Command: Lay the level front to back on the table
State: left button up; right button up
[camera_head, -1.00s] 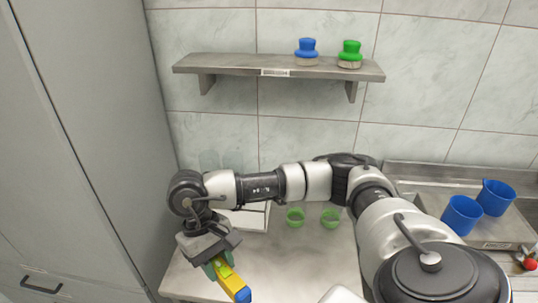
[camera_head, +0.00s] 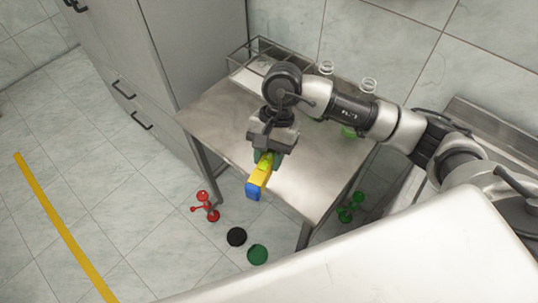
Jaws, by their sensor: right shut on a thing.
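The level (camera_head: 258,177) is a yellow bar with a blue end cap and a green part near the jaws. My right gripper (camera_head: 267,155) is shut on it, pointing down over the metal table (camera_head: 215,115). The level points toward the viewer, roughly front to back. Its blue end overlaps the table's front edge in the picture. I cannot tell whether it touches the table or hangs above it. The level's far end is hidden by the gripper. My left gripper is not in view.
A wire rack (camera_head: 262,50) stands at the table's back left. Glass jars (camera_head: 368,85) and a green cup (camera_head: 349,132) are at the back, partly behind my arm. The table's left part is clear. A black disc (camera_head: 236,237) and a green disc (camera_head: 257,254) lie on the floor.

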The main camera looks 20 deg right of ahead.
aim_at(259, 162)
jog(key=a+f+m, duration=0.2)
jog(key=shift+w+m+t+y+b, duration=0.3)
jog(key=shift+w+b, duration=0.1)
jog(key=shift+m, duration=0.4)
jog(key=w+d, duration=0.1)
jog(key=w+d+f, duration=0.1)
jog(key=d, duration=0.1)
jog(key=w+d+f, duration=0.1)
jog(key=shift+d+b, duration=0.15)
jog(key=shift+b, duration=0.25)
jog(key=w+d+f+b, duration=0.1)
jog(key=d+f+b, duration=0.1)
jog(key=w+d+f+b, duration=0.2)
jog(key=d+f, duration=0.1)
jog(key=w+d+f+b, duration=0.1)
jog(key=d+f+b, duration=0.1)
jog(key=d, duration=0.1)
jog(key=shift+w+f+b, duration=0.3)
jog(key=shift+w+f, duration=0.05)
jog(key=shift+w, duration=0.05)
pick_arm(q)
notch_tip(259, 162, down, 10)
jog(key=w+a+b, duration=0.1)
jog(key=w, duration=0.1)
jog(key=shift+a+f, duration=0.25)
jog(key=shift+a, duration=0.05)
pick_arm(e)
jog(key=shift+f, duration=0.65)
